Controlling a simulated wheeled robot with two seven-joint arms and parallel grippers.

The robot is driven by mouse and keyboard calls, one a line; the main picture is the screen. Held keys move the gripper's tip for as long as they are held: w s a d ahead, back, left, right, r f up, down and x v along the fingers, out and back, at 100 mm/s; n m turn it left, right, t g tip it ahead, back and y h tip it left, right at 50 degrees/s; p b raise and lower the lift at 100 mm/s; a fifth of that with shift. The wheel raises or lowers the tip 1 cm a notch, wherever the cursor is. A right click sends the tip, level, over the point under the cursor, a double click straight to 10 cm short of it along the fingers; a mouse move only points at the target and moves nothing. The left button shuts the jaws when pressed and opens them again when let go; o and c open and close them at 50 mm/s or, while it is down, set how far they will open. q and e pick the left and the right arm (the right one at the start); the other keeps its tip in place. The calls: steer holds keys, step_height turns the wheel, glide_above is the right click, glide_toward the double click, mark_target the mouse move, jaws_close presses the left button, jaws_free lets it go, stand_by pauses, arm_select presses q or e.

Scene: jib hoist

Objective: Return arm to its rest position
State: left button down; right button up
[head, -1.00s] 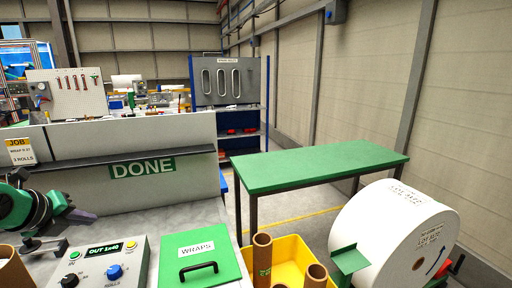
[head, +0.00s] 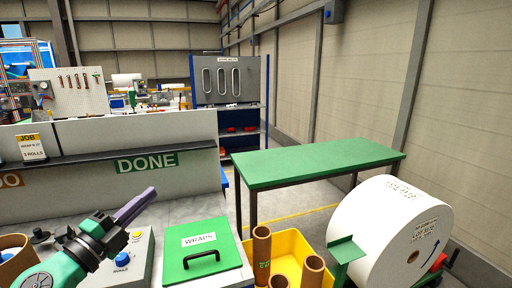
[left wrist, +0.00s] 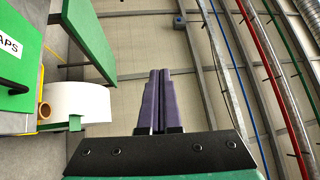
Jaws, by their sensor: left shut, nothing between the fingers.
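My left gripper (head: 136,206) reaches in from the lower left of the head view, over the control box (head: 140,262) with its blue knob. Its purple fingers point up and to the right. In the left wrist view the two fingers (left wrist: 158,85) lie together with nothing between them. The gripper is clear of the green WRAPS lid (head: 203,252), which lies shut to its right with a black handle. My arm hides most of the control box. My right gripper is in neither view.
A yellow bin (head: 318,243) with several brown cardboard tubes stands right of the lid. A large white roll (head: 388,232) is at the lower right. A green-topped table (head: 320,163) stands behind. A grey panel marked DONE (head: 90,195) bounds the bench at the back.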

arm_select(q)
steer(key=s+a+f+n+g+y, duration=0.2)
steer(key=a+f+n+y, duration=0.35)
steer(key=f+n, duration=0.3)
steer(key=s+a+f+n+g+y, duration=0.2)
steer(key=a+f+n+y, duration=0.2)
steer(key=f+n+y, duration=0.4)
steer(key=s+d+f+n+g+h, duration=0.25)
steer(key=s+d+f+g, duration=0.25)
steer(key=s+f, duration=0.35)
steer(key=s+d+f+n+g+h, duration=0.1)
steer(key=s+d+f+g+h, duration=0.2)
steer(key=s+d+f+g, duration=0.4)
steer(key=s+a+f+b, duration=0.1)
steer(key=s+f+b, duration=0.2)
steer(key=f, duration=1.4)
steer(key=s+a+f+b, duration=0.1)
steer(key=s+f+b, duration=0.1)
steer(key=f, duration=1.5)
steer(key=s+a+f+g+b, duration=0.1)
steer(key=s+a+f+b, duration=0.1)
steer(key=s+f, duration=1.3)
steer(key=shift+s+a+m+g+b, duration=0.15)
steer(key=shift+s+m+g+b, duration=0.2)
steer(key=shift+b, duration=0.45)
